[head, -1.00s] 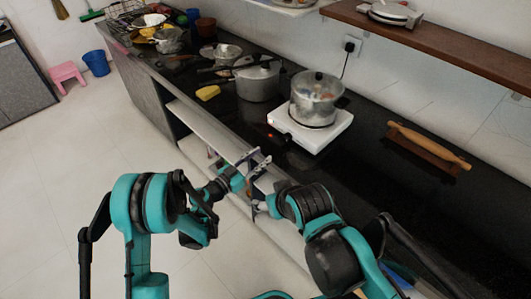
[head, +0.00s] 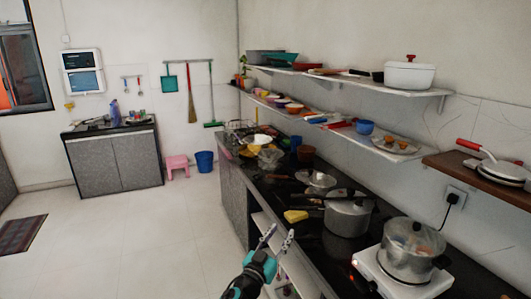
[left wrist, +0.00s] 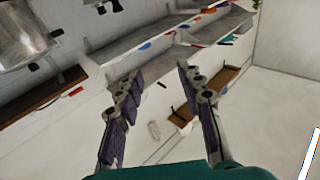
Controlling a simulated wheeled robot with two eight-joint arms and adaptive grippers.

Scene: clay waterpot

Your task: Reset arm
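My left gripper (head: 277,238) is in the lower middle of the head view, in front of the long counter's front edge. Its two fingers are spread apart with nothing between them. In the left wrist view the same gripper (left wrist: 155,82) shows its two fingers wide apart and empty, with the wall shelves behind. My right gripper does not show in the head view now.
The black counter (head: 335,262) runs along the right wall. It holds a glass-lidded pot (head: 411,252) on a white stove (head: 385,282), a steel pot (head: 347,215) and a yellow sponge (head: 296,216). A blue bucket (head: 205,162) and pink stool (head: 177,167) stand far back.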

